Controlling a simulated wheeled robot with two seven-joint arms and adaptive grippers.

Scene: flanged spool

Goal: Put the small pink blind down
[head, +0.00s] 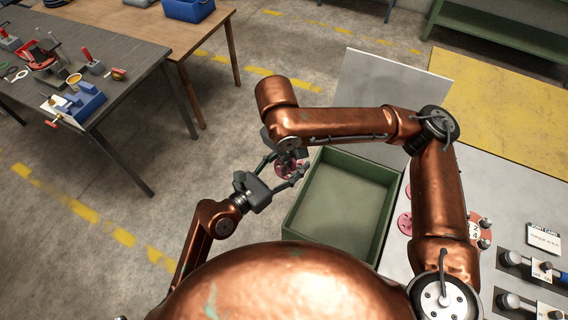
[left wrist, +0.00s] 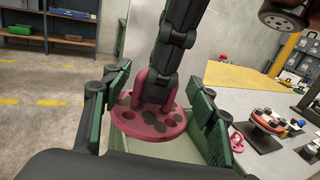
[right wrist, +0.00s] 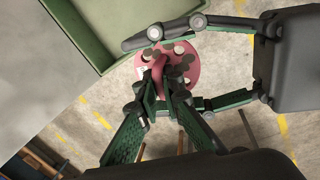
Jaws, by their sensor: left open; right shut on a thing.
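The small pink blind (head: 286,170) is a round pink disc with holes and a raised handle, in mid-air by the green bin's left side. It also shows in the left wrist view (left wrist: 150,123) and the right wrist view (right wrist: 183,66). My right gripper (right wrist: 165,88) is shut on the blind's handle; its dark fingers hide part of the disc. My left gripper (left wrist: 155,110) is open, with one finger on each side of the disc. Whether its fingers touch the rim, I cannot tell.
The green bin (head: 293,215) stands right of the grippers, against the grey table (head: 393,262). Pink parts (head: 405,223) and a labelled card (head: 543,238) lie on that table. A dark workbench (head: 130,62) with tools stands at the far left. Open floor lies between.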

